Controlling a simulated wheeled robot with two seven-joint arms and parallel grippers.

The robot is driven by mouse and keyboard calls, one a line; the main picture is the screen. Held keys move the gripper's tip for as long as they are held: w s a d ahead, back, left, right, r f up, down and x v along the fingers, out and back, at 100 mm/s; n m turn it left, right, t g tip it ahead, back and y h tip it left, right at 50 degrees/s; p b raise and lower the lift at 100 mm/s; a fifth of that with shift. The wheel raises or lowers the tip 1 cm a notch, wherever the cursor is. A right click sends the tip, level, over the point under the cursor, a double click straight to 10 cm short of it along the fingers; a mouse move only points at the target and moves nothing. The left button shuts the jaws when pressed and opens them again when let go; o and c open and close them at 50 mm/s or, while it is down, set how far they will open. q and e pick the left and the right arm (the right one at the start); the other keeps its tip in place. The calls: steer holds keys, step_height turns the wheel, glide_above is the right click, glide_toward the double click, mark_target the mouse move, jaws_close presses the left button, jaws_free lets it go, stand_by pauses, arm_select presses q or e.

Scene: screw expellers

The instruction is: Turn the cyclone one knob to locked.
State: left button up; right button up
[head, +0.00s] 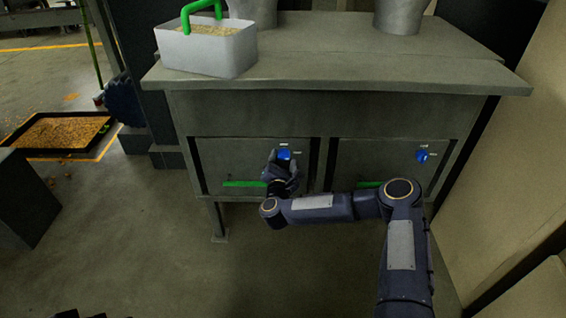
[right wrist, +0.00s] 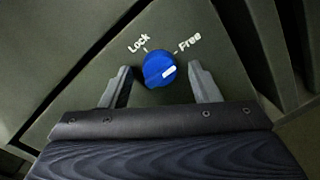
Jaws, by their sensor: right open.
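A blue knob (head: 284,154) sits on the left grey panel of the cabinet. In the right wrist view the same knob (right wrist: 159,69) carries a white mark that points to the right and slightly up, on the side of the "Free" label (right wrist: 189,43). The "Lock" label (right wrist: 138,43) is above left of it. My right gripper (head: 284,160) is open in front of this knob; in the wrist view its fingers (right wrist: 160,84) stand either side of the knob, with gaps. A second blue knob (head: 422,155) is on the right panel. My left gripper is not clearly seen.
Green handles (head: 245,184) run along the panels' lower edges. A white bin (head: 210,52) with a green handle stands on the cabinet top (head: 350,72). A black tray (head: 62,118) of brown material lies on the floor at left. A pale wall (head: 510,150) is at right.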

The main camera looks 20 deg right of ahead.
steer(key=shift+c, duration=0.4)
jaws_close()
steer(key=n+b, duration=0.2)
steer(key=n, duration=0.1)
steer(key=shift+f+n, duration=0.1)
steer(key=shift+n, duration=0.3)
steer(key=n+b, duration=0.2)
steer(key=n, duration=0.2)
steer(key=shift+n+t+b, duration=0.4)
steer(key=n+b, duration=0.2)
steer(key=n, duration=0.3)
steer(key=shift+n+y, duration=0.3)
steer(key=shift+n, duration=0.1)
steer(key=n+b, duration=0.1)
steer(key=n, duration=0.3)
steer(key=shift+t+y, duration=0.3)
steer(key=shift+n+b, duration=0.3)
steer(key=shift+n, duration=0.2)
